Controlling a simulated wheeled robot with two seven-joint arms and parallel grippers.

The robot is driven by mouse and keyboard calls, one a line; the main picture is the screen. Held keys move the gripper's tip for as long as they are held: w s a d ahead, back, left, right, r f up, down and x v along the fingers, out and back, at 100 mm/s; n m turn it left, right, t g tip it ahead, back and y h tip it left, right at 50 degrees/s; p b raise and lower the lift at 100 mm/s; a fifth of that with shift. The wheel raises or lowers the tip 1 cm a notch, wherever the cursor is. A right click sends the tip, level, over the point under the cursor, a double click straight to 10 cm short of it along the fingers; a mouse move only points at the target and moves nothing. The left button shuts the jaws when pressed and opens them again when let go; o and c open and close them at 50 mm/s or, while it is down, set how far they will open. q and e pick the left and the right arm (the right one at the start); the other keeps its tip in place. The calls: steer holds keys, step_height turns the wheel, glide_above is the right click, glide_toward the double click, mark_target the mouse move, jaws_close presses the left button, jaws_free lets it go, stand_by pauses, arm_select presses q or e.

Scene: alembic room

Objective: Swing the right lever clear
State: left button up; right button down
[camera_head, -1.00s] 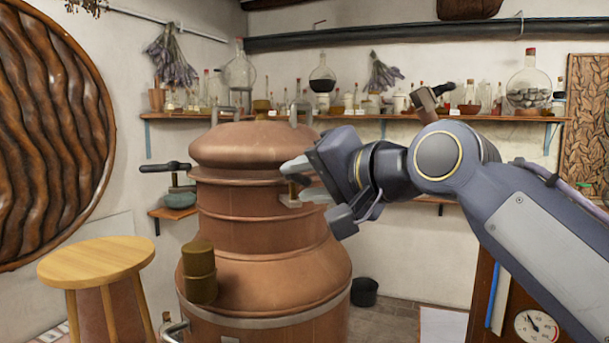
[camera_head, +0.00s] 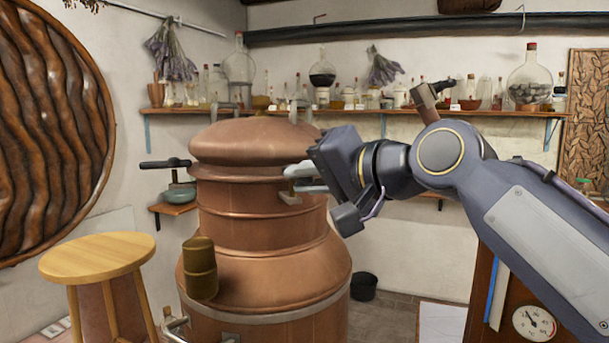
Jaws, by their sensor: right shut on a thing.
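The copper still (camera_head: 263,226) stands in the middle, its domed lid (camera_head: 252,143) seated on top. My right gripper (camera_head: 301,179) reaches in from the right and is shut on the right lever at the still's right side. The fingers cover most of that lever; only a small metal bracket (camera_head: 289,198) shows below them. The left lever (camera_head: 166,164), with a dark handle, sticks out to the left of the still. My left gripper is not in view.
A round wooden stool (camera_head: 97,258) stands at the lower left. A shelf of bottles and flasks (camera_head: 463,115) runs along the back wall. A wooden cabinet with a dial (camera_head: 534,322) is at the lower right. A dark bucket (camera_head: 363,286) sits behind the still.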

steer(key=shift+w+d+n+g+y+p, duration=0.6)
steer(key=shift+n+g+p, duration=0.75)
steer(key=shift+n+g, duration=0.75)
steer(key=shift+w+d+n+g+y+p, duration=0.25)
steer(key=shift+w+n+g+y+p, duration=0.7)
steer(key=shift+g, duration=1.7)
steer(key=shift+w+d+n+g+y+p, duration=0.25)
steer(key=shift+d+n+g+y+p, duration=0.35)
steer(key=shift+n+g+p, duration=1.5)
steer(key=shift+a+f+n+g+b, duration=0.1)
steer(key=shift+n+g+b, duration=0.25)
steer(key=shift+n, duration=0.3)
steer(key=c, duration=1.4)
jaws_free()
